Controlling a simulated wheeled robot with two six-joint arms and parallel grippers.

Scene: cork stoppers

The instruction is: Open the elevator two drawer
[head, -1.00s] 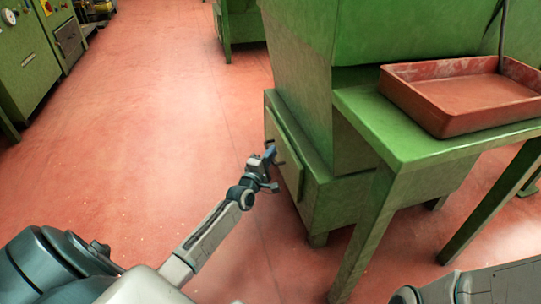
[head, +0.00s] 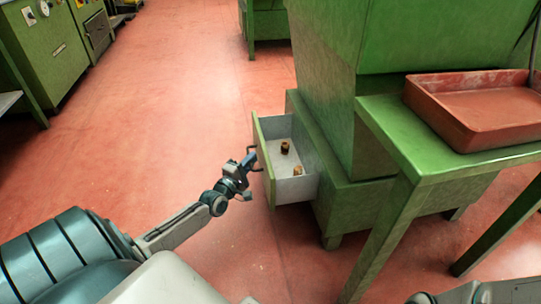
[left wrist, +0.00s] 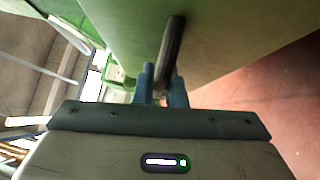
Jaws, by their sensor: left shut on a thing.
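The drawer (head: 296,189) of the green machine (head: 350,205) stands pulled out to the left in the head view. Its inside is pale, and a few small brown corks (head: 285,147) lie in it. My left gripper (head: 249,163) is at the outer side of the drawer's green front. In the left wrist view its two blue-grey fingers (left wrist: 162,88) are shut on the dark bar handle (left wrist: 174,45), with the green drawer front behind it. My right gripper is not in view; only part of my right arm shows at the lower right.
A green table (head: 390,125) stands at the right with a red tray (head: 478,135) on it. Its legs stand near the machine. The red floor (head: 165,125) is clear to the left of the drawer. Green cabinets (head: 50,50) stand at the far left.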

